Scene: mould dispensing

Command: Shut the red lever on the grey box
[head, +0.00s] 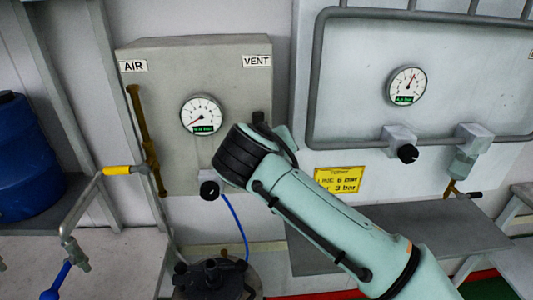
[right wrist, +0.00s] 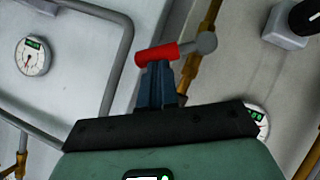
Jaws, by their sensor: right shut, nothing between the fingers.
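The grey box (head: 232,70) hangs on the wall in the head view, with AIR and VENT labels and a round gauge (head: 201,115). The red lever (right wrist: 158,54) shows in the right wrist view, lying across the picture from a grey round end on a brass pipe (right wrist: 192,70). My right gripper (right wrist: 160,68) is shut and empty, its dark fingertips right at the lever's red handle; I cannot tell if they touch. In the head view my right arm covers the lever and most of that gripper. My left gripper is not in view.
A white panel (head: 453,45) with a grey pipe loop, a gauge (head: 407,86) and a yellow sign (head: 339,180) is to the right. A yellow-handled valve (head: 118,171) is at the left. A blue drum (head: 28,160) and a dark lidded pot (head: 212,278) stand lower down.

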